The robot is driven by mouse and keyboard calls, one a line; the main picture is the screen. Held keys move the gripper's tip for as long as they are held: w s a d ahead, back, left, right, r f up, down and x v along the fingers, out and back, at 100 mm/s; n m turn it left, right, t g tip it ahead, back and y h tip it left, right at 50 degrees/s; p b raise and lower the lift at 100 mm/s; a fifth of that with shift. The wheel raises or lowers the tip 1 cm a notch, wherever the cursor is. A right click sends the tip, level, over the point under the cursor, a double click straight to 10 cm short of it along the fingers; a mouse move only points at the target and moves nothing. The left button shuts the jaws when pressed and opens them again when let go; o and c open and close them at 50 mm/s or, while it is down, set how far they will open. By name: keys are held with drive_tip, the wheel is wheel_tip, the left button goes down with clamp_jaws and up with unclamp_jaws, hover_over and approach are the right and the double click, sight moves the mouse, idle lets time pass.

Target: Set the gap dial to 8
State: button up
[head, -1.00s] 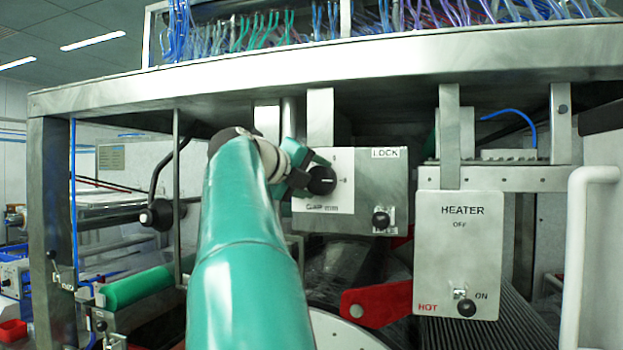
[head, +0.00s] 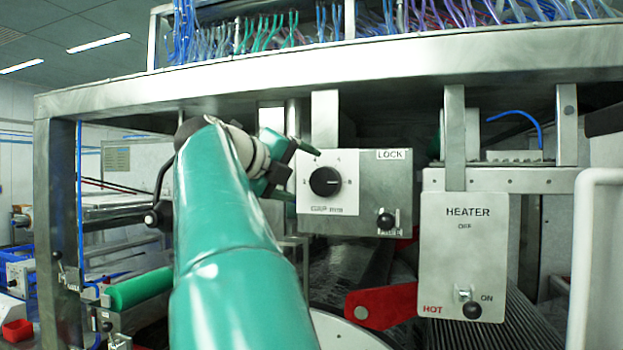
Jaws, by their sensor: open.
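The gap dial (head: 325,182) is a round black knob on a white plate marked "GAP mm", at the left of a grey metal box under the frame. The small marks around it are too blurred to read, and I cannot tell its exact setting. My gripper (head: 296,168) is open and empty, just left of the dial plate and apart from the knob.
The lock knob (head: 385,221) sits right of the dial on the same box. The heater panel (head: 463,255) with its black switch knob stands further right. A red lever (head: 382,303) lies below. A metal beam (head: 330,72) runs overhead, and a white handle (head: 583,265) stands at right.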

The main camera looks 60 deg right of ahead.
drive_tip(key=v, duration=0.7)
drive_tip(key=shift+a, duration=0.15)
drive_tip(key=shift+r, duration=0.1)
